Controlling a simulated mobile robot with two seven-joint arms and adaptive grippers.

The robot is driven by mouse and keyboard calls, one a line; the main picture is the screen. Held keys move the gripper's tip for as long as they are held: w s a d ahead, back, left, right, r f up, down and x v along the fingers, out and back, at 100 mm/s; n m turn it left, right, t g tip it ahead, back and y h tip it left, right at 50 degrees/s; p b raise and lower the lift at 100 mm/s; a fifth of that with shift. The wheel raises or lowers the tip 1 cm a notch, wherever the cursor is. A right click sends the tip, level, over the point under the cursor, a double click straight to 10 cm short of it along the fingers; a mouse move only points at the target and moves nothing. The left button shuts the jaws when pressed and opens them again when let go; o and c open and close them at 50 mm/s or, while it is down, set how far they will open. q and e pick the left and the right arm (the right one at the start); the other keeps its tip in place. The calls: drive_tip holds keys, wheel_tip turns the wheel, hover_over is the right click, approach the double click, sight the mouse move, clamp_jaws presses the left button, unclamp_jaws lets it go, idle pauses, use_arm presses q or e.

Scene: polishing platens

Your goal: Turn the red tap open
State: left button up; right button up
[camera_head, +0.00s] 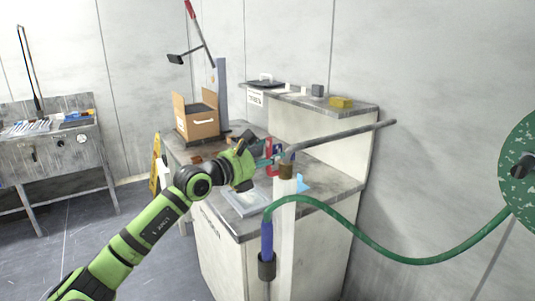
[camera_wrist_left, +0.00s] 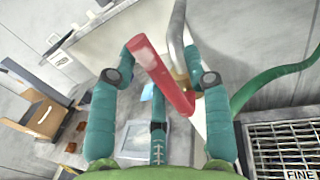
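The red tap handle (camera_wrist_left: 165,75) is a thick red lever in the left wrist view, running between my fingers down to a brass-coloured valve body (camera_wrist_left: 182,80) on a grey pipe. My left gripper (camera_wrist_left: 160,50) is open, with one teal finger on each side of the lever; gaps show, and I see no clear grip. In the head view my left gripper (camera_head: 266,152) is at the tap, and only bits of the red handle (camera_head: 276,165) show around its fingers. The tap stands on top of a white post (camera_head: 285,225). My right gripper is not in view.
A green hose (camera_head: 385,255) runs from the post to a green reel at right. A long grey pipe (camera_head: 345,134) sticks out rightward. Behind are a worn bench, a cardboard box (camera_head: 197,120) and a shelf (camera_head: 310,98). A grate labelled FINE (camera_wrist_left: 282,148) lies below right in the wrist view.

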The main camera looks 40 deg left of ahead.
use_arm(q)
drive_tip(key=s+a, duration=0.2)
drive_tip(key=s, duration=0.9)
drive_tip(key=shift+s+a, duration=0.15)
drive_tip(key=shift+s, duration=0.25)
idle(0.3)
